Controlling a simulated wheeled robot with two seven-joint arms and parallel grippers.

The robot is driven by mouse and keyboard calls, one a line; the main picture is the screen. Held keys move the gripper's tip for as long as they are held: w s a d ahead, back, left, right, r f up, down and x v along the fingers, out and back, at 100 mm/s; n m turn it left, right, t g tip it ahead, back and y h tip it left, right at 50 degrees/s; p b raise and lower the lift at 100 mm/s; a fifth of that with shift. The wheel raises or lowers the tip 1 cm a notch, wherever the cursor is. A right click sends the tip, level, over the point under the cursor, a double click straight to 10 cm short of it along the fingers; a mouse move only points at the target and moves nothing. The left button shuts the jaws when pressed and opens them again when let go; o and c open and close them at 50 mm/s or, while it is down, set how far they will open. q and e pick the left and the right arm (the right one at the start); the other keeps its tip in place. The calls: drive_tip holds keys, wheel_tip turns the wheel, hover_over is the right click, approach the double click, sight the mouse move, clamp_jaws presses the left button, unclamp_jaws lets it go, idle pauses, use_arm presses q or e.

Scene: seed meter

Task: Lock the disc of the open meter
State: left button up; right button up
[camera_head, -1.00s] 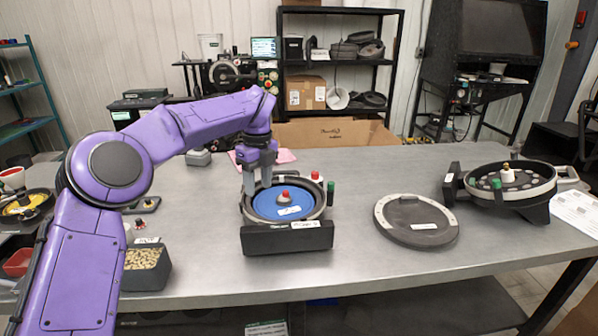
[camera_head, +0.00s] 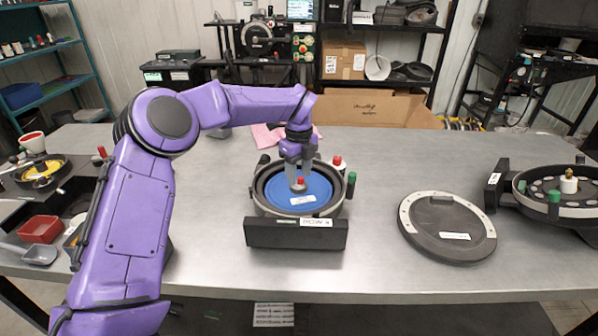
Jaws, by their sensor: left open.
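A black round meter (camera_head: 297,233) stands open at the table's middle, with a blue disc (camera_head: 280,188) lying inside its grey ring. A small red-topped knob (camera_head: 300,181) is at the disc's centre. My left gripper (camera_head: 299,187) points down at this knob with open jaws, its fingers close around or beside it; contact cannot be told. A red-capped post (camera_head: 337,161) and a green post (camera_head: 351,185) stand at the meter's right rim. A second open meter (camera_head: 522,187) with a brass-and-white knob (camera_head: 569,182) is at the right. My right gripper is out of view.
A grey round lid (camera_head: 447,225) lies flat between the two meters. A red tray (camera_head: 41,229) and a yellow round part (camera_head: 42,178) are at the left. A pink cloth (camera_head: 267,137) lies behind the middle meter. The table's front strip is clear.

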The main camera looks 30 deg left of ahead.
use_arm(q)
drive_tip(key=shift+w+f, duration=0.95)
drive_tip(key=shift+f, duration=0.15)
drive_tip(key=shift+s+r, duration=0.3)
drive_tip(key=shift+s, duration=0.15)
drive_tip(key=shift+s+r, duration=0.1)
drive_tip(key=shift+s, duration=0.05)
drive_tip(key=c, duration=0.5)
clamp_jaws()
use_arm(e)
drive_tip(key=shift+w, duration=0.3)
